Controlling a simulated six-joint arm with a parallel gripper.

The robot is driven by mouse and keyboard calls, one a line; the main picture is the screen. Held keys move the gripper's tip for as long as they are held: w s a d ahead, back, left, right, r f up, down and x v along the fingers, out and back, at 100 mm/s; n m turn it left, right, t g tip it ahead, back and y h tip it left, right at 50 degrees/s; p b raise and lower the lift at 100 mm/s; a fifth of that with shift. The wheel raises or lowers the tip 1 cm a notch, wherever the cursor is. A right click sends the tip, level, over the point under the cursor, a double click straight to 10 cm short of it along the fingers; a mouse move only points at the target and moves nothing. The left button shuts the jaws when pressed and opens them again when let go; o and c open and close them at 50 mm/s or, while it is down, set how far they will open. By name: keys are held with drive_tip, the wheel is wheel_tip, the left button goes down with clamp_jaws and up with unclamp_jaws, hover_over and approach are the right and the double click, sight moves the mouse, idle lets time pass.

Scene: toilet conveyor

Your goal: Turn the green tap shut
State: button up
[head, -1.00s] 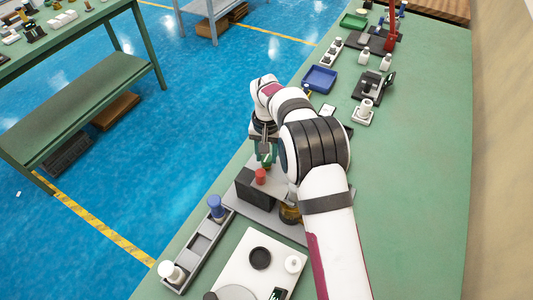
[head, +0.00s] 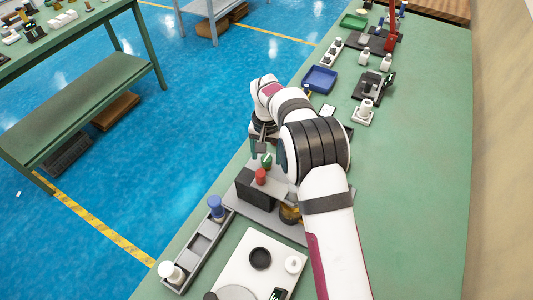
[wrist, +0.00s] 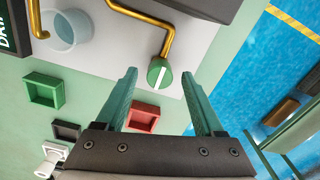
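The green tap (wrist: 158,73) is a round knob with a white stripe across it, at the end of a brass pipe, in the wrist view. The stripe is slightly tilted from the picture's vertical. In the head view the green tap (head: 267,160) shows behind the red tap (head: 261,176). My gripper (head: 260,147) is open and empty. In the wrist view its green fingers (wrist: 160,78) point towards the tap, with one tip on each side and visible gaps to it. I cannot tell the depth between tips and tap.
A black block (head: 258,190) stands on the grey plate by the taps. A clear glass vessel (wrist: 65,30) stands near another brass pipe. A green tray (wrist: 44,90) and a red tray (wrist: 144,117) lie beyond the plate. The bench's right side is clear.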

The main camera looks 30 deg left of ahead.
sight(266, 158)
wheel_tip(266, 158, up, 16)
idle(0.5)
drive_tip(key=shift+f, duration=0.1)
